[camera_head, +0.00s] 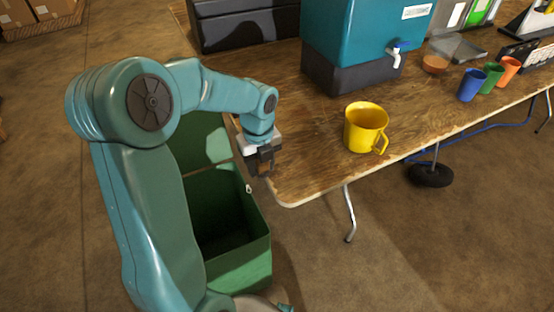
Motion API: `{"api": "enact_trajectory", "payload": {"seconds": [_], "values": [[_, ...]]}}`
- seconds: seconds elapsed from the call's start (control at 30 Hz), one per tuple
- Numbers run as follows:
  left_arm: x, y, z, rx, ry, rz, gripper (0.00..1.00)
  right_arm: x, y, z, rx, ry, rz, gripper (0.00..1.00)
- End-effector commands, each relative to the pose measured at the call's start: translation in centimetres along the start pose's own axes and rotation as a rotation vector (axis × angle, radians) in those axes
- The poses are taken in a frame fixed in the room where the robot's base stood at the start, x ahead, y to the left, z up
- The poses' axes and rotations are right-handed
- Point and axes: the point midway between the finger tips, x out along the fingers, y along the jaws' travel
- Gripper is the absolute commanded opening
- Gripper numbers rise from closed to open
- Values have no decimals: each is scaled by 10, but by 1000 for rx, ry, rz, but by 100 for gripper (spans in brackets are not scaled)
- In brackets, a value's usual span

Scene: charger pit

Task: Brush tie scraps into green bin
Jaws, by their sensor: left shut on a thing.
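My left gripper (262,168) points down at the table's left front corner, beside the edge and above the right side of the green bin. It is shut on a small dark brown thing (264,170), mostly hidden by the fingers; I cannot tell what it is. The green bin (245,262) stands open on the floor by the table's left end, with its lid (198,142) raised at the back. My arm hides its left part. A small pale thing (248,188) shows at its right rim. I cannot make out tie scraps on the table. My right gripper is not in view.
The wooden table (310,170) holds a yellow mug (365,127), a teal dispenser (365,40) with a tap, and blue (472,85), green (491,77) and orange (508,71) cups. A black case (245,25) stands at the back. The front left corner is mostly clear.

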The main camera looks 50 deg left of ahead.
Motion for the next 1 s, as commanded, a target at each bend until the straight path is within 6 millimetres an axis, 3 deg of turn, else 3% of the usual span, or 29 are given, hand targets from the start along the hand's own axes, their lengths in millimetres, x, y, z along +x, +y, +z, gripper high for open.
{"api": "enact_trajectory", "payload": {"seconds": [0.2,0.3,0.5,0.77,1.0], "values": [[0,34,3,-4,-1,0,0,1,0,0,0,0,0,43],[-25,32,3,-1,-1,-2,0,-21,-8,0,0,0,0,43],[-48,32,3,0,0,-1,0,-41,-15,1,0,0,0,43],[-59,32,3,-9,0,0,0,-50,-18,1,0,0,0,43],[-58,32,3,-205,0,0,0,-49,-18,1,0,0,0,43]]}}
